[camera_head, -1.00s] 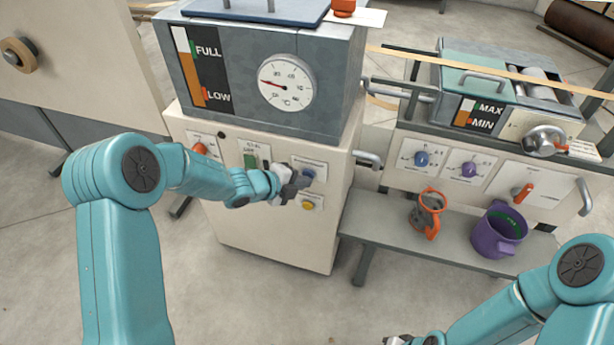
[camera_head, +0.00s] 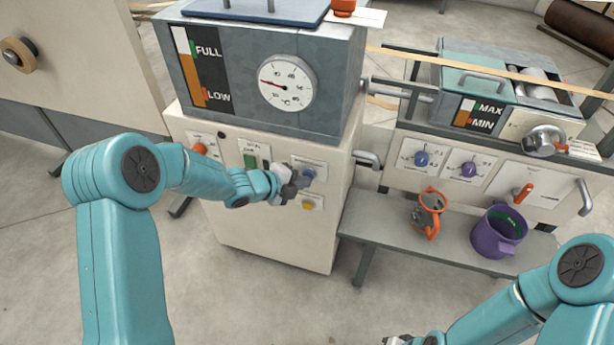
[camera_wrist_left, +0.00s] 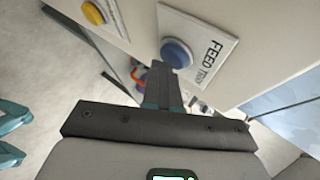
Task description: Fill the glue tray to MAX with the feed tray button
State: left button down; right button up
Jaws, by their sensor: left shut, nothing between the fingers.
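The blue feed tray button (camera_head: 308,173) is on the front panel of the glue tank cabinet. It also shows in the left wrist view (camera_wrist_left: 176,51) beside the label FEED TRAY. My left gripper (camera_head: 302,180) is shut and empty. In the left wrist view its fingertips (camera_wrist_left: 162,68) overlap the button's lower edge; I cannot tell whether they touch it. The glue tray (camera_head: 480,88) is at the right, with a MAX/MIN gauge (camera_head: 463,112) whose orange bar stands between the two marks. My right gripper (camera_head: 396,340) is mostly cut off at the bottom edge.
A yellow button (camera_head: 312,203) sits just below the blue one, and a green switch (camera_head: 250,161) is to the left.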

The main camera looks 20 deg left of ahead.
dwell(0.4)
pick_arm(q)
jog(key=shift+s+b, duration=0.75)
jog(key=shift+s, duration=0.05)
jog(key=shift+s, duration=0.1)
jog(key=s+b, duration=0.3)
jog(key=s, duration=0.2)
jog(key=shift+a, duration=0.1)
jog(key=shift+w, duration=0.1)
dwell(2.9)
